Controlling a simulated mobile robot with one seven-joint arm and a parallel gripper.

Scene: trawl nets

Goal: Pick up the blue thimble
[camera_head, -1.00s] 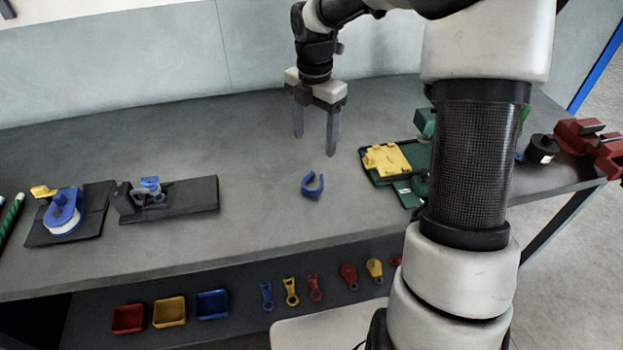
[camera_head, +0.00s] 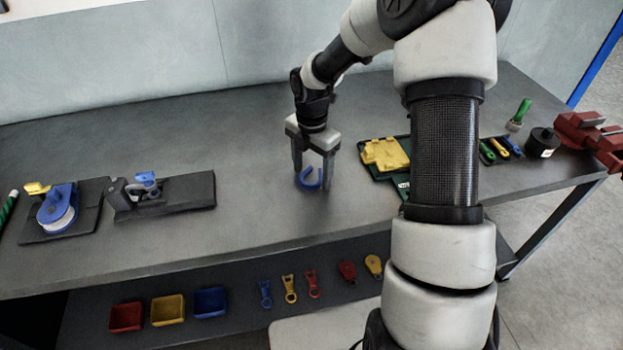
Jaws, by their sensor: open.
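The blue thimble (camera_head: 310,186) is a small, open U-shaped piece lying on the grey bench top (camera_head: 255,200), near the middle of the picture. My gripper (camera_head: 312,182) points down at it with its fingers apart. One finger shows at the thimble's left side and the other at its right side. The fingertips look close to the bench surface. I cannot tell whether either finger touches the thimble.
A dark green tray with a yellow piece (camera_head: 385,153) lies right of my gripper, partly behind my arm. Black fixtures with a blue spool (camera_head: 58,208) and a blue clamp (camera_head: 145,180) stand left. A red vise (camera_head: 590,135) is far right. Bare bench lies left of the thimble.

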